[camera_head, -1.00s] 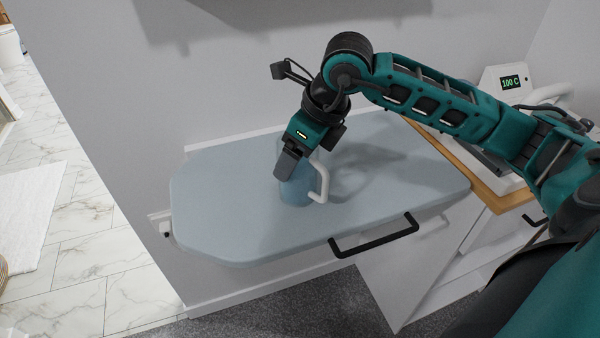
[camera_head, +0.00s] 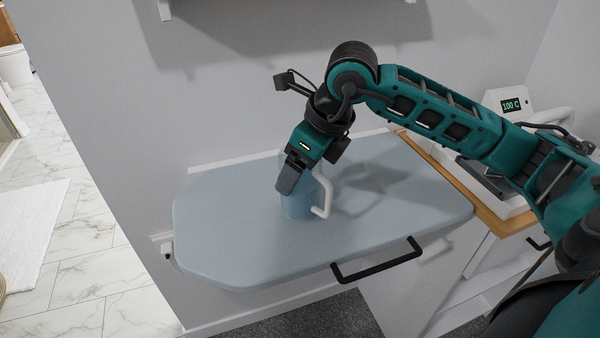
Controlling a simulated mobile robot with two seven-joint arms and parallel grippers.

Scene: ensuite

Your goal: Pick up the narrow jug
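The narrow jug (camera_head: 299,204) is pale blue with a white handle (camera_head: 325,196) on its right side. It stands upright on the light blue padded board (camera_head: 240,240). My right gripper (camera_head: 290,180) comes down from above at the jug's top, and its dark finger covers the upper left part of the jug. The gripper and my wrist hide most of the rim. I cannot tell whether the fingers are open or closed on the wall. My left gripper is not in view.
A black bar handle (camera_head: 378,262) sticks out from the board's front edge. A wooden-edged counter (camera_head: 480,212) with a white device and its "100 C" display (camera_head: 511,105) is at the right. A shelf (camera_head: 290,25) hangs on the wall above. The rest of the board is clear.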

